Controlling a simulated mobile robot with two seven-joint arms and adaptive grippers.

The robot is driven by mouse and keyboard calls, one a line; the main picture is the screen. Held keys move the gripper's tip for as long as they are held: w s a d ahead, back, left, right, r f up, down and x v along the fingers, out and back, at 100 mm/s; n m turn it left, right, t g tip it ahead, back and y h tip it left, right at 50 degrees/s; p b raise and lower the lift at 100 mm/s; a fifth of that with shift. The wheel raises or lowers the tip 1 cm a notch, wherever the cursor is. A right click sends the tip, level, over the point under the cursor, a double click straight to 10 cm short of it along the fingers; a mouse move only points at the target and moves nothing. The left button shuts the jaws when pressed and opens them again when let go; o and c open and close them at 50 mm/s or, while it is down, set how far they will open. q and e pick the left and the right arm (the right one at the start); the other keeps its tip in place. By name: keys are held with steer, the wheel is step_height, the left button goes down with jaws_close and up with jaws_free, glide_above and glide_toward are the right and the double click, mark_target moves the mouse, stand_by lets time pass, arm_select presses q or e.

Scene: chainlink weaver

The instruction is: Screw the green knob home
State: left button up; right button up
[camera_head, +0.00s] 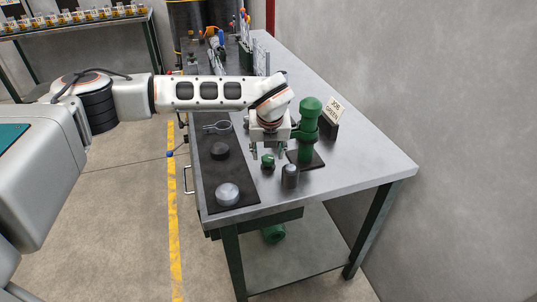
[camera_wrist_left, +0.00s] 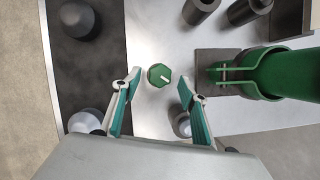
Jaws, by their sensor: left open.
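The green knob (camera_head: 268,162) stands on the bench top below my left gripper. In the left wrist view the knob (camera_wrist_left: 160,75) is a green hexagonal top with a white line across it. My left gripper (camera_head: 268,154) points down over it with jaws apart and empty. In the wrist view its fingertips (camera_wrist_left: 158,80) lie to either side of the knob, with a gap on both sides. I cannot tell how high the fingertips are or what thread the knob sits on. My right gripper is not in view.
A short grey cylinder (camera_head: 290,177) stands front right. A dark mat (camera_head: 211,177) at left holds a dark knob (camera_head: 220,151) and a silver knob (camera_head: 228,194). The bench's front right is clear.

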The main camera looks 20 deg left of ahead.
arm_select(q)
steer(key=shift+x, duration=1)
steer(key=c, duration=1.1)
steer(key=shift+o, duration=0.2)
steer(key=shift+m, duration=0.4)
